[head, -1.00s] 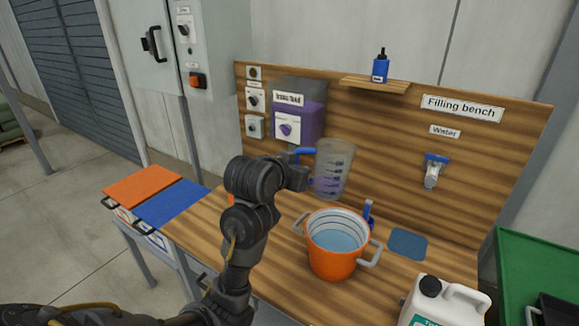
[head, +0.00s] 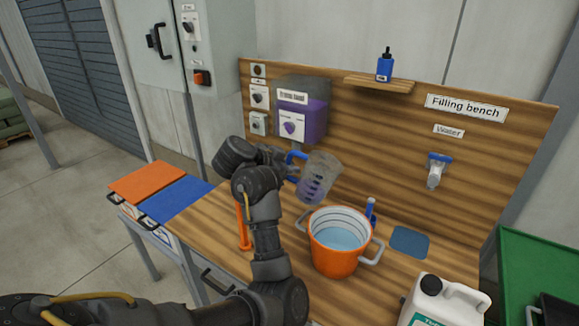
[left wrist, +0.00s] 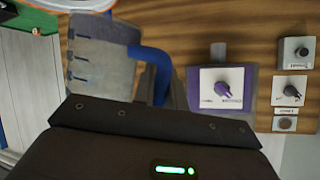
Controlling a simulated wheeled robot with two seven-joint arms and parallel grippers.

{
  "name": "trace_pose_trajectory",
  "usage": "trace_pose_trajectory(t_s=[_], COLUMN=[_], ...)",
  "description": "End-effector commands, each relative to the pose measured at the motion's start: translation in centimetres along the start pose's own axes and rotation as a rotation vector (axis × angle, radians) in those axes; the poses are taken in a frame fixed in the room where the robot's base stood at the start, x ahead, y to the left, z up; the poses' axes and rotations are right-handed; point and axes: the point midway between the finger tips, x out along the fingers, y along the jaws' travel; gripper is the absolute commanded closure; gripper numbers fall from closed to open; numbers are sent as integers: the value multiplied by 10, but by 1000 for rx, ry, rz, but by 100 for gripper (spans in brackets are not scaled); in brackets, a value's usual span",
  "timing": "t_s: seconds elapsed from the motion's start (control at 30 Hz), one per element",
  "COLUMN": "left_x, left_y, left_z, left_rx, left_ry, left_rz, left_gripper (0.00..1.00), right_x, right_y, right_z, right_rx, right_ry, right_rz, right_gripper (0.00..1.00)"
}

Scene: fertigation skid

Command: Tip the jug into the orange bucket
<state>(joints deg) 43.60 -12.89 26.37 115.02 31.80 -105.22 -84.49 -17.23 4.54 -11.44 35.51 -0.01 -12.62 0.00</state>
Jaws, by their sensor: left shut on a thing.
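The jug (head: 317,180) is clear with dark measuring marks and a blue handle, and holds some purple liquid. My left gripper (head: 292,172) is shut on its blue handle, which also shows in the left wrist view (left wrist: 152,72). The jug is tilted in the air, above and to the left of the orange bucket (head: 333,262). The bucket stands on the bench, has grey handles and a white inside with marked rings, and holds pale blue liquid. No stream from the jug can be seen. My right gripper is out of view.
A purple tank (head: 302,118) and a water tap (head: 437,170) are on the back board. A white jerrycan (head: 445,302) stands at the front right. A blue tool (head: 371,210) and a blue pad (head: 409,242) lie behind and right of the bucket. An orange upright tool (head: 242,226) is at left.

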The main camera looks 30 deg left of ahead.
Motion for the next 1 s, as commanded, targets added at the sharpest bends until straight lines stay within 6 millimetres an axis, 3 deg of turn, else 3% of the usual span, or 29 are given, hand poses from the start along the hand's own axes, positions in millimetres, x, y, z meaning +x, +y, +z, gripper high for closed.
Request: trace_pose_trajectory(t_s=[0.5,1.0], left_x=[26,28], left_y=[12,13], left_z=[41,45], left_rx=[-1,1], left_ry=[-1,-1], left_rz=[0,-1], left_gripper=[100,100], right_x=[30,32], right_y=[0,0], right_z=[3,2], right_rx=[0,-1], right_ry=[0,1], right_rz=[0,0], right_gripper=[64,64])
